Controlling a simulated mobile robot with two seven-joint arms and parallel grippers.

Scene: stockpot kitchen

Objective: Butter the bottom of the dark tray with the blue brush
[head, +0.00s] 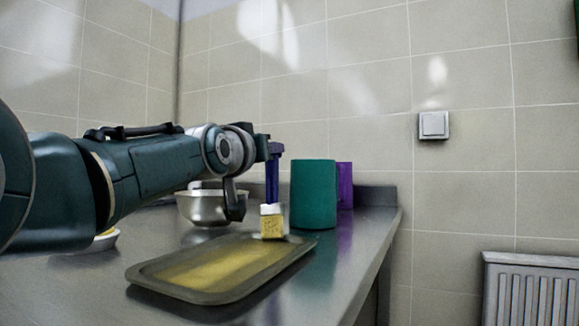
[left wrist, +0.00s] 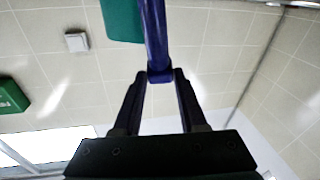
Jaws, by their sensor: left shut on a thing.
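The dark tray (head: 150,277) lies on the steel counter, with a yellow, butter-like layer over much of its bottom. My left gripper (left wrist: 159,75) is shut on the blue brush (left wrist: 154,30), which shows upright in the head view (head: 272,180). The brush's white and yellow head points down at the far end of the tray. I cannot tell whether its tip touches the tray. In the head view the gripper's fingers are mostly hidden behind my wrist. My right gripper is in neither view.
A green cylinder (head: 313,194) and a purple object (head: 345,185) stand behind the tray to the right. A metal bowl (head: 203,207) stands behind it to the left. The counter ends at the right.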

